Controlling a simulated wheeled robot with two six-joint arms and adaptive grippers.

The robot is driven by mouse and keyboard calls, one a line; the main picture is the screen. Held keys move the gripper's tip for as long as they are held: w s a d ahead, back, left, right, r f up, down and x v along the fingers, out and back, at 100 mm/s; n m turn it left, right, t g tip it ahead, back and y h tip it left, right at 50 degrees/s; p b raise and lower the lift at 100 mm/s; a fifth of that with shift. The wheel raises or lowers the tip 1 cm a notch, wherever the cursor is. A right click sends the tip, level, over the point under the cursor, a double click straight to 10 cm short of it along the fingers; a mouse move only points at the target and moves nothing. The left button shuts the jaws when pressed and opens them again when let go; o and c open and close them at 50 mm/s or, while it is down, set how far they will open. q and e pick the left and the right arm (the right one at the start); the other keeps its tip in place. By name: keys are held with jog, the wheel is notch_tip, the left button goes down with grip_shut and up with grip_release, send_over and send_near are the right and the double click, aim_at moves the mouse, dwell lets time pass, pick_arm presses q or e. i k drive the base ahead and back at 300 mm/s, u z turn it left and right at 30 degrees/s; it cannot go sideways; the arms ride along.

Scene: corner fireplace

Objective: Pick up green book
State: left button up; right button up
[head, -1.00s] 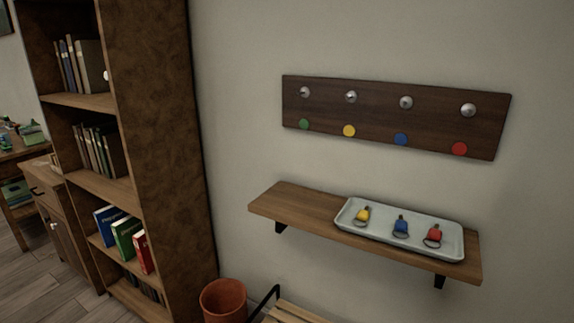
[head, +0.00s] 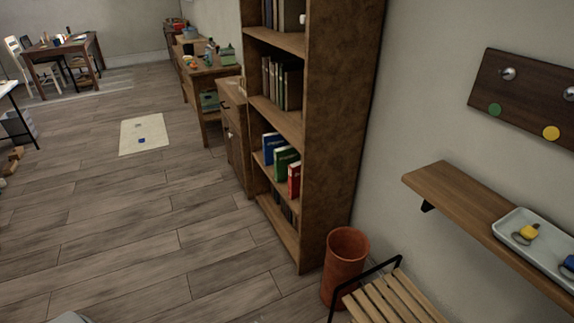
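The green book (head: 285,163) stands upright on a lower shelf of the tall brown bookcase (head: 335,130), in the middle of the head view. A blue book (head: 270,146) is on its left and a red book (head: 294,180) on its right. The three spines face out into the room. Neither of my grippers is in view.
A terracotta pot (head: 345,262) and a slatted wooden bench (head: 392,300) stand right of the bookcase. A wall shelf (head: 450,203) with a tray (head: 508,225) juts out at right. The wooden floor (head: 150,215) in front is largely clear, with a pale mat (head: 145,128) farther back.

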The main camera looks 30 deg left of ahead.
aim_at(283, 156)
jog(key=u, duration=0.2)
jog(key=k, duration=0.9)
jog(key=u, duration=1.5)
jog(key=i, duration=2.95)
jog(key=z, duration=1.15)
jog(key=i, duration=0.85)
jog(key=z, duration=0.8)
